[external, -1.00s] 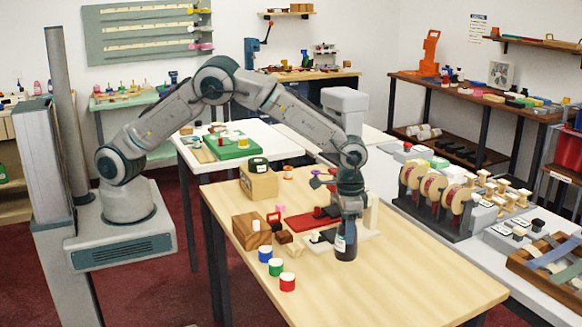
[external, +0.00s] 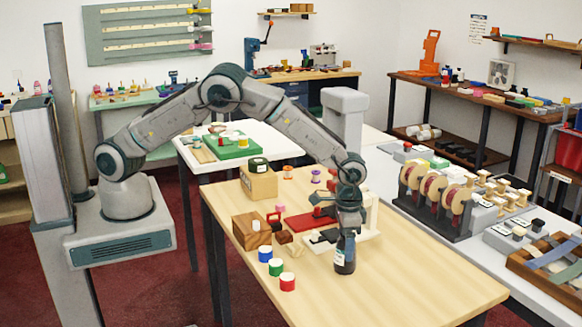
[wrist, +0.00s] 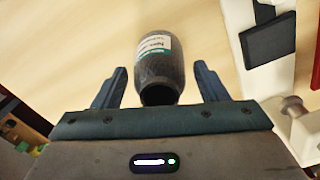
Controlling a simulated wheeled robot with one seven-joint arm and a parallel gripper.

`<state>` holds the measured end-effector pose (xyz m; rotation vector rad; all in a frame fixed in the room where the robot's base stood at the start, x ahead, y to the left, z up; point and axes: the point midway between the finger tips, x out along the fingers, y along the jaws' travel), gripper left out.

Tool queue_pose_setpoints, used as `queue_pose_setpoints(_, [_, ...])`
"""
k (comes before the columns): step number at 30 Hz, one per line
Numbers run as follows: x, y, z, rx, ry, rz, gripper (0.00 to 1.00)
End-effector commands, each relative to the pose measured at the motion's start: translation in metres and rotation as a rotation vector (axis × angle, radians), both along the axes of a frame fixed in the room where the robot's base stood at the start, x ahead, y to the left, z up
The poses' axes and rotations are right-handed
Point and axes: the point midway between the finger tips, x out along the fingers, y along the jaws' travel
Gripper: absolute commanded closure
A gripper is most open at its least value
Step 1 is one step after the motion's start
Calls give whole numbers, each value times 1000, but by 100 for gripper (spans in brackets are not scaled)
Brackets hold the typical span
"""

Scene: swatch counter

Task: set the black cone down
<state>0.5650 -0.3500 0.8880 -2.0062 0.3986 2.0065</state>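The black cone (external: 344,256) with a pale label stands upright on the front part of the light wooden table (external: 420,280), below my gripper (external: 347,228). In the wrist view the black cone (wrist: 162,62) lies between the two blue-grey fingers of my gripper (wrist: 161,82). A gap shows on each side of it, so the fingers are open and not touching it. The cone's base is partly out of clear sight, and I cannot tell exactly how it meets the table.
A white stand with a black pad (wrist: 268,40) is close by on the right in the wrist view. Blue, green and red spools (external: 287,281) stand to the left. Wooden blocks (external: 251,231) are behind them. The table's front right is clear.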

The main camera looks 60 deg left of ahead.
Motion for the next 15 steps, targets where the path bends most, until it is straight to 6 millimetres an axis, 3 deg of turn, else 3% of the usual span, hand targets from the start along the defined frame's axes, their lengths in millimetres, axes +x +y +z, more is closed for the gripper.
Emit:
queue_pose_setpoints(8, [0, -1, 13, -2, -1, 0, 33])
queue_pose_setpoints(15, [1, 0, 64, -4, -4, 0, 33])
